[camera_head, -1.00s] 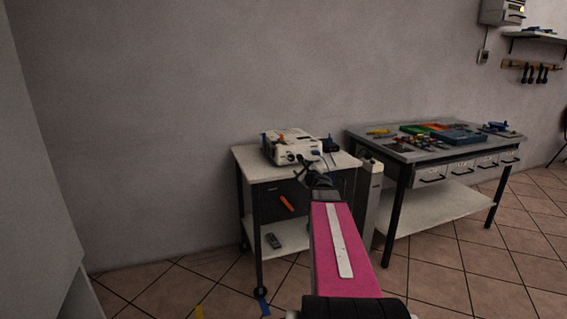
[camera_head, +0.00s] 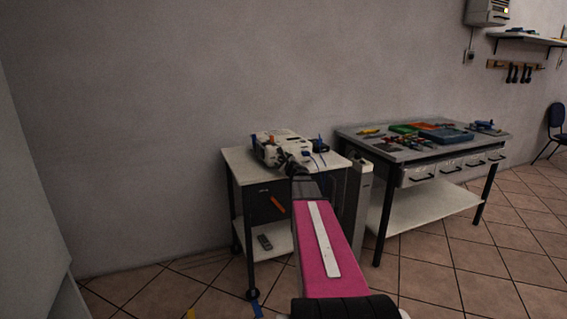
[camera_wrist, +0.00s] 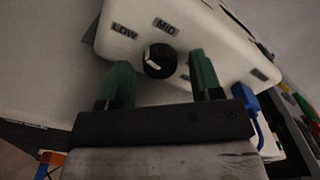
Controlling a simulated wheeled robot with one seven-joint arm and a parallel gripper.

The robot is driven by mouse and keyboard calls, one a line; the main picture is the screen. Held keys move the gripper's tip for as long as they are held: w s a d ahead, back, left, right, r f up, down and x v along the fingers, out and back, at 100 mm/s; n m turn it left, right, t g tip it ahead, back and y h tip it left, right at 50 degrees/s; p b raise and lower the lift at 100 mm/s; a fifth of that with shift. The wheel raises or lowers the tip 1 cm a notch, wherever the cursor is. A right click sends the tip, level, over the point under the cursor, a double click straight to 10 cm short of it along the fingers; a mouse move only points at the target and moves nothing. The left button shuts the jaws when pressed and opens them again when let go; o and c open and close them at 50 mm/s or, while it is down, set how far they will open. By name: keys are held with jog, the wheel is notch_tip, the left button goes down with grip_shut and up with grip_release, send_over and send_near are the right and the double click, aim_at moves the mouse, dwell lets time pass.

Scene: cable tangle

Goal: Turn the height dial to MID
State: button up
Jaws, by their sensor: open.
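The height dial (camera_wrist: 159,62) is a round black knob with a white pointer line, on a white device (camera_wrist: 215,40). The labels LOW (camera_wrist: 124,32) and MID (camera_wrist: 165,26) are printed beyond it in the wrist view. The pointer slants; I cannot tell which end marks the setting. My gripper (camera_wrist: 160,84) is open, with a green finger on either side of the dial and a gap to each. I cannot tell whether the fingertips reach its depth. In the head view the device (camera_head: 268,146) sits on a small white-topped cart, partly hidden by my arm.
The cart (camera_head: 238,158) also carries a dark blue item (camera_head: 320,146) at its right. An orange-handled item (camera_head: 277,205) shows at its front, and a grey remote (camera_head: 265,242) lies on its lower shelf. A workbench (camera_head: 365,146) with tools stands to the right.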

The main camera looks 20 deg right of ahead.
jog(key=c, duration=0.9)
